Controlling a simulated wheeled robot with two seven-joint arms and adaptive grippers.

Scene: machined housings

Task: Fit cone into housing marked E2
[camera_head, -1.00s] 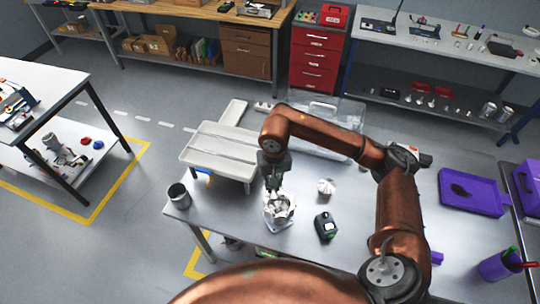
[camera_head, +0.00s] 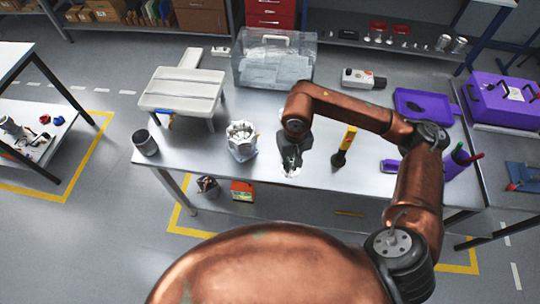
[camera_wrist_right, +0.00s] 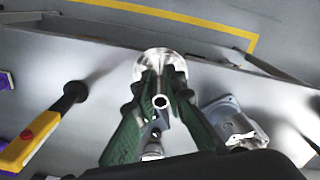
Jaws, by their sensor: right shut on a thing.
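A silver metal part, likely the cone (camera_wrist_right: 160,101), sits between the fingers of my right gripper (camera_wrist_right: 158,104) in the right wrist view. It has a hollow stub and a wide round flange. In the head view my right gripper (camera_head: 291,166) is shut on it, low over the table, right of the housing (camera_head: 241,141). I cannot tell whether the part touches the table. The housing is a pale, notched metal body; in the right wrist view its square base (camera_wrist_right: 228,119) shows at the right. No E2 mark is legible. My left gripper is not in view.
A dark cup (camera_head: 145,143) stands near the left edge, with a grey raised stand (camera_head: 182,91) behind. A clear case (camera_head: 273,66) and purple tray (camera_head: 424,104) lie farther back.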

